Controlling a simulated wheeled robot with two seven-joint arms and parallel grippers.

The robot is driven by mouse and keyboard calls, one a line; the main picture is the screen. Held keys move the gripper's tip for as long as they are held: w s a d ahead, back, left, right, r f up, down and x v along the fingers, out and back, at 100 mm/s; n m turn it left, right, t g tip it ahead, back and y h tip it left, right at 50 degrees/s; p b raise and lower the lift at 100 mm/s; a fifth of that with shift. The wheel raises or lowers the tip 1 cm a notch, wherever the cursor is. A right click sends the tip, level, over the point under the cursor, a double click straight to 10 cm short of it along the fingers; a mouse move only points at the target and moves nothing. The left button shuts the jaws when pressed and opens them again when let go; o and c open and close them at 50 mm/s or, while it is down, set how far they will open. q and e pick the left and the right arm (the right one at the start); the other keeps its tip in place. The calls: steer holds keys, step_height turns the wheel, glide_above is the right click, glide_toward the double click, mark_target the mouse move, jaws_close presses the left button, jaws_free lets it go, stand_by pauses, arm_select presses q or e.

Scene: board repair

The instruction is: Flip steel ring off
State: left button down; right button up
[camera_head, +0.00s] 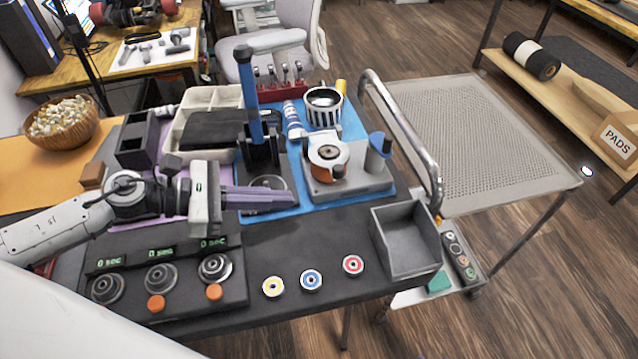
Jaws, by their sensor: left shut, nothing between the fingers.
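My left gripper (290,199) reaches in from the left over the workbench, its purple-grey fingers closed together and empty. It is above and right of a dark control panel (130,305) with three round dials. The left dial (107,287), middle dial (161,277) and right dial (215,268) have metallic rings; the right one looks brightest. Displays above them read "0 sec". Orange buttons sit below the middle dial (156,303) and right dial (214,292). I cannot tell which ring is the steel ring. The gripper touches none of the dials. My right gripper is not in view.
Yellow (273,287), blue (312,280) and red-centred (353,265) discs lie on the bench front. A grey open bin (408,245) stands to the right. A blue-handled press (250,95) and an orange-and-steel device (328,152) stand behind the gripper on a blue mat.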

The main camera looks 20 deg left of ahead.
mark_target(317, 210)
arm_select(q)
steer(key=p+x, duration=0.1)
steer(key=x, duration=0.7)
steer(key=shift+r, duration=0.2)
steer(key=r+p, duration=0.2)
steer(key=shift+d+r, duration=0.2)
steer(key=shift+r, duration=0.45)
steer(key=shift+w+r, duration=0.1)
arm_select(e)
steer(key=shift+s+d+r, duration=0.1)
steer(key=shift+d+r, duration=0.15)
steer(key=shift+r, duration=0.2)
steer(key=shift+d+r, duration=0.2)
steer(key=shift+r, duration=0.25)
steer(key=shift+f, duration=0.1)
